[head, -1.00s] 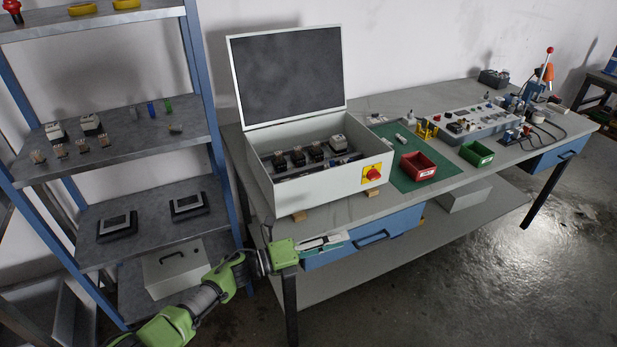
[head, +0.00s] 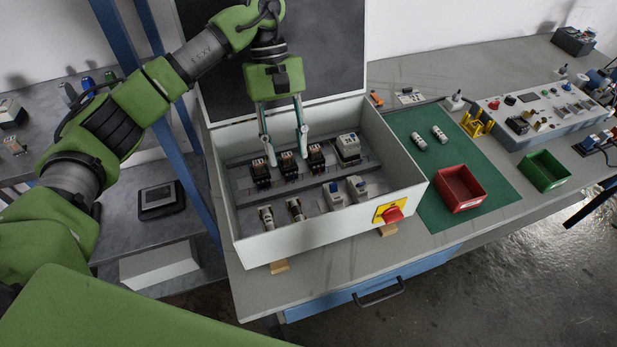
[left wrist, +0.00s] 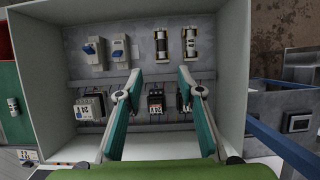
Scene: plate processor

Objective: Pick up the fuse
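Two cylindrical fuses with light ends sit in holders in the front row of the grey open box (head: 330,228), the left fuse (head: 266,217) and the right fuse (head: 295,209). They also show in the left wrist view, one fuse (left wrist: 190,43) beside the other (left wrist: 161,46). Two more light cylindrical pieces (head: 418,141) lie on the green mat (head: 408,182). My left gripper (head: 288,161) is open and empty, pointing down into the box over the back row of dark relays. In the left wrist view its fingertips (left wrist: 159,76) are apart, short of the fuses. My right gripper is not in view.
The box's raised lid (head: 325,50) stands behind my arm. Its front wall carries a red and yellow switch (head: 390,212). Two grey breakers (head: 346,192) sit right of the fuses. A red bin (head: 460,188) and green bin (head: 544,170) stand to the right.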

